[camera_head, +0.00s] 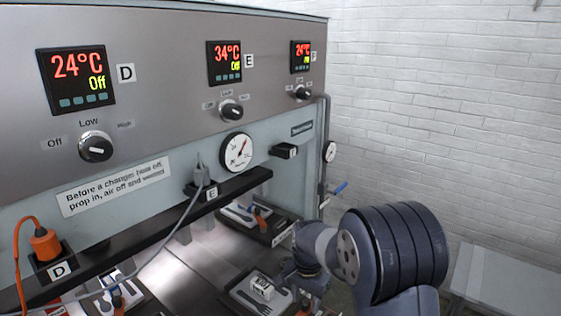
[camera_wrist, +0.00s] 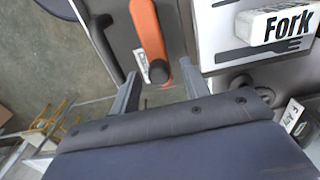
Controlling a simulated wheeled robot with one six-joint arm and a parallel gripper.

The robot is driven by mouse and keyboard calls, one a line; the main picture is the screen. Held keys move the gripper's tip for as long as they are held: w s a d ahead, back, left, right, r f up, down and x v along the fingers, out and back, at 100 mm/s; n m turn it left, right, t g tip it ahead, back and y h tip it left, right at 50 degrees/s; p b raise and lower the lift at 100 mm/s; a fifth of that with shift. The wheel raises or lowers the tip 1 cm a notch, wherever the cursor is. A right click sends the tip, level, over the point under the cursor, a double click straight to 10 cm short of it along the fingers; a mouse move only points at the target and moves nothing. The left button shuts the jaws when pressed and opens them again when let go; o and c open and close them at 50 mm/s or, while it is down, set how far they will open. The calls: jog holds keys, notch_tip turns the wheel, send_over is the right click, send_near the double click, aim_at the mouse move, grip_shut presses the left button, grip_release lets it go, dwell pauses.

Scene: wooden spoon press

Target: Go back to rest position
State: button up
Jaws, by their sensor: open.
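My gripper (camera_wrist: 158,76) is open in the wrist view, with its two fingers apart and nothing gripped between them. An orange lever (camera_wrist: 147,30) with a dark round end (camera_wrist: 158,71) lies ahead, in line with the gap between the fingers. I cannot tell whether a finger touches it. In the head view my arm comes in from the lower right, and its wrist hangs beside the press near a tray with a white block (camera_head: 262,287). The fingers are hard to make out there.
The press panel (camera_head: 180,70) shows displays D (camera_head: 76,78), E (camera_head: 224,63) and F (camera_head: 300,56), with knobs below. A grey cable (camera_head: 170,240) hangs in front. The white block reads "Fork" in the wrist view (camera_wrist: 275,25). A pale bench (camera_head: 505,280) stands at right.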

jog(key=shift+d+r, duration=0.1)
jog(key=shift+r, duration=0.1)
notch_tip(320, 180, up, 10)
jog(key=b, duration=0.1)
notch_tip(320, 180, down, 10)
jog(key=shift+s+f+p, duration=0.1)
jog(key=shift+f+p, duration=0.05)
jog(key=shift+p, duration=0.35)
jog(key=shift+w+a+n+p, duration=0.15)
jog(key=shift+w+a+n, duration=0.15)
jog(key=shift+n, duration=0.25)
jog(key=shift+w+a+n+p, duration=0.15)
jog(key=shift+a+n, duration=0.2)
jog(key=shift+n, duration=0.2)
